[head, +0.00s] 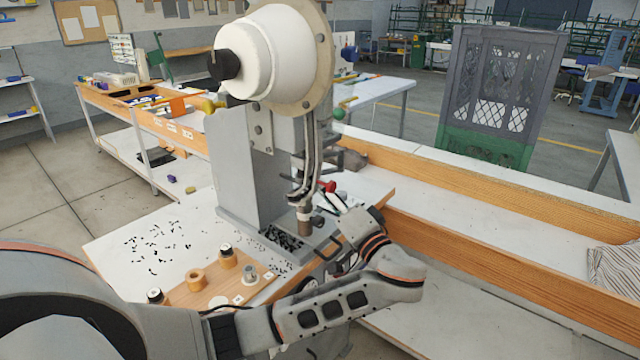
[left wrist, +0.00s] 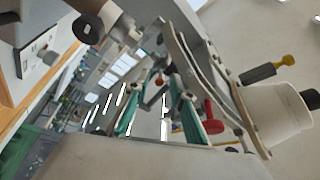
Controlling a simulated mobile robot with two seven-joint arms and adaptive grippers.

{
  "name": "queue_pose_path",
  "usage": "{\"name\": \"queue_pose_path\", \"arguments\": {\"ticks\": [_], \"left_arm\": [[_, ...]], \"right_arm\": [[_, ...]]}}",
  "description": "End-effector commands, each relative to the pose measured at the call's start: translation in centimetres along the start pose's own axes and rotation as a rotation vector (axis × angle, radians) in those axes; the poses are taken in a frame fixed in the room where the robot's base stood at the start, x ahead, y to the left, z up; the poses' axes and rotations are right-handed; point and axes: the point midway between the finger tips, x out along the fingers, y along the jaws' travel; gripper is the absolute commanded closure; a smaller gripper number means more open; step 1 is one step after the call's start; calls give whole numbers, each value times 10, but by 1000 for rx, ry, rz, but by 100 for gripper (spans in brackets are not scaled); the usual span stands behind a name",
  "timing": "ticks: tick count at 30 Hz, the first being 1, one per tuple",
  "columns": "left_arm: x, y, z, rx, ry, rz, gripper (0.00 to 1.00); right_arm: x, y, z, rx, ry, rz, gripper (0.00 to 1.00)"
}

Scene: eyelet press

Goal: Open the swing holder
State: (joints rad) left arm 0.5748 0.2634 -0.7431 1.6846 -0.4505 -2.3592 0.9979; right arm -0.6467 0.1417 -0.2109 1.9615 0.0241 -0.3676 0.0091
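The eyelet press has a grey column (head: 238,165) and a large white drum-shaped head (head: 280,55). A red knob (head: 328,187) sits at its front among dark rods and brackets; it also shows in the left wrist view (left wrist: 212,126). I cannot tell for certain which of these parts is the swing holder. My left arm reaches across the front of the press, and its gripper (head: 336,200) is close to the red knob. In the left wrist view the teal-padded fingers (left wrist: 158,112) are apart, with no held object visible between them. Whether they touch the press is unclear. My right gripper is not shown.
The press stands on a white table (head: 130,245) scattered with small black pieces. A wooden board (head: 205,285) with several small cylinders lies in front, close to my left arm. A wood-edged bench (head: 480,235) runs along the right. A grey-green crate (head: 500,95) stands behind it.

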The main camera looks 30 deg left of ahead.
Motion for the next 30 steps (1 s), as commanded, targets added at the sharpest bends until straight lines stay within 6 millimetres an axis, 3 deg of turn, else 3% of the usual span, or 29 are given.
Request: {"name": "queue_pose_path", "arguments": {"ticks": [12, 15, 23, 30], "left_arm": [[10, 1, 0, 0, 0, 2, 76], [10, 1, 0, 1, 0, 2, 100], [9, 1, 0, 1, -3, 0, 100], [6, 5, 1, 14, -56, -27, 100]], "right_arm": [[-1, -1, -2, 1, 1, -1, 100], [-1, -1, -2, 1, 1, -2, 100], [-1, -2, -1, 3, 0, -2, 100], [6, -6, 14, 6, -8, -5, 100]]}}
